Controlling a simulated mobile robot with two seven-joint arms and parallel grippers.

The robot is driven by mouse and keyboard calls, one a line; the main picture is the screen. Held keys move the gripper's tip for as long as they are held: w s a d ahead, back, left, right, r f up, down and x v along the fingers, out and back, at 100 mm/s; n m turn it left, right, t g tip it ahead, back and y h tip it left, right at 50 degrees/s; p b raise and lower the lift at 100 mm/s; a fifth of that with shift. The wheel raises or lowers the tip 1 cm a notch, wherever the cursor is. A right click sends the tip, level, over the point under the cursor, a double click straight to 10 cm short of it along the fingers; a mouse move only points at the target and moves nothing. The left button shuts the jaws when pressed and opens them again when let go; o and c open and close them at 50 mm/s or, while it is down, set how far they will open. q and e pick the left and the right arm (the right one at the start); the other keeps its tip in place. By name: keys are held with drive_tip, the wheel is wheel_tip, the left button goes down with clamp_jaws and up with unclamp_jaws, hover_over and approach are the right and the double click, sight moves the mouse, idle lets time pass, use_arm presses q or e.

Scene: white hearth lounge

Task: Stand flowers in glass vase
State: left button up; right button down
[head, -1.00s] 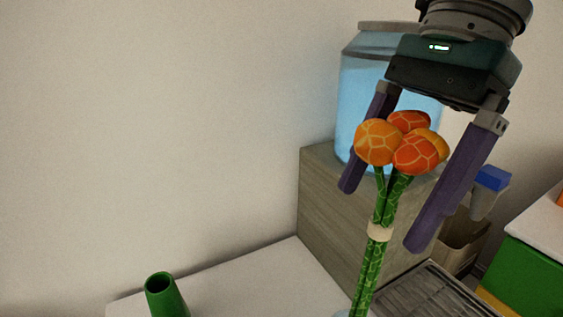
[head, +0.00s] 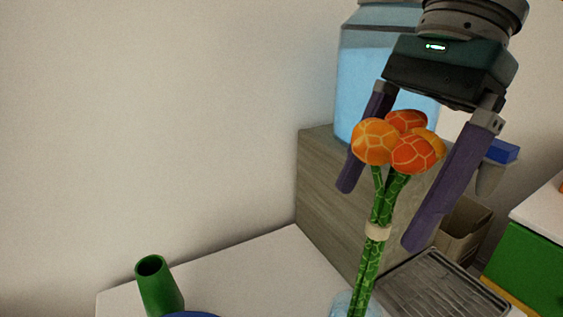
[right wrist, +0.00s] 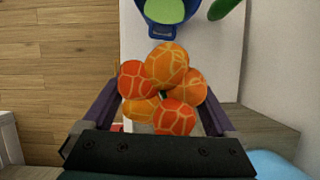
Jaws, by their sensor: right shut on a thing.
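The flowers (head: 399,142) are a bunch of orange and red heads on green stems with a pale band. They also show from above in the right wrist view (right wrist: 165,85). My right gripper (head: 382,215) is shut on the flowers, its purple fingers on either side of the bunch. The bunch stands nearly upright, leaning slightly. The clear glass vase (head: 342,304) shows only in part at the bottom edge of the head view, by the lower stems. Whether the stem ends are inside it is hidden. My left gripper is not in view.
A green vase (head: 158,287) stands on the white table (head: 255,272), beside a blue container (right wrist: 162,29) with something green inside. A grey slatted tray (head: 440,285) lies right of the stems. A wooden cabinet (head: 325,195) bears a large blue jar (head: 365,75) behind my gripper.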

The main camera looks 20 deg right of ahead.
sight(375, 238)
drive_tip(key=shift+f+b, duration=0.65)
drive_tip(key=shift+f, duration=0.15)
drive_tip(key=shift+f+b, duration=2.1)
unclamp_jaws()
drive_tip(key=v, duration=1)
